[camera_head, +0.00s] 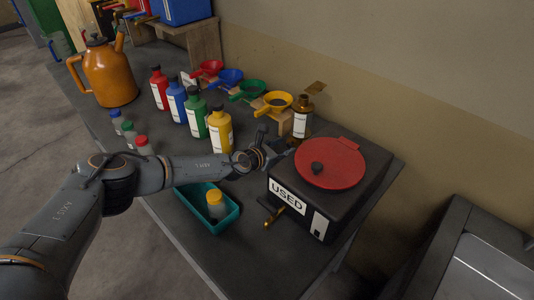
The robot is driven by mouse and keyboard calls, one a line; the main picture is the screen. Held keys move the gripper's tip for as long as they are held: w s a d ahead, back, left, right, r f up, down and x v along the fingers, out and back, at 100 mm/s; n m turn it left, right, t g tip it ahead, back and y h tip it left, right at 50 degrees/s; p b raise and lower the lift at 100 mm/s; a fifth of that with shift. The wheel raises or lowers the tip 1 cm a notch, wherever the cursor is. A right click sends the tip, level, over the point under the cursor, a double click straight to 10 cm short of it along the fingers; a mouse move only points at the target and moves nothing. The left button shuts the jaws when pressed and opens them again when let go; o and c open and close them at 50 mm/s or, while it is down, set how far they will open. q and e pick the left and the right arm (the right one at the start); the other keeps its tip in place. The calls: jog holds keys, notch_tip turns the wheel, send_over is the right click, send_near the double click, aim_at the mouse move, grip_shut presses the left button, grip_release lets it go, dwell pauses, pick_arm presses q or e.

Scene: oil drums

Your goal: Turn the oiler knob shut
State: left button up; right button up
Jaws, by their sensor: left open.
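My left arm comes in from the left, and its gripper (270,148) is open above the table, just left of the black box marked USED (318,207). It looks empty. A brass tap (274,215) sticks out of the box's front-left face. Close behind the gripper stands a brown bottle (301,120) with a white label. Which part is the oiler knob I cannot tell. My right gripper is not in view.
A teal tray (222,228) holding a yellow-capped jar (216,205) lies below my left forearm. Several coloured bottles (196,118) and funnels (250,88) stand behind the arm. An orange oil can (108,76) is at the far left. The table front (250,265) is clear.

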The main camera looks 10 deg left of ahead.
pick_arm(q)
jog(key=v, duration=1)
jog(key=shift+f, duration=0.1)
jog(key=shift+c, duration=0.2)
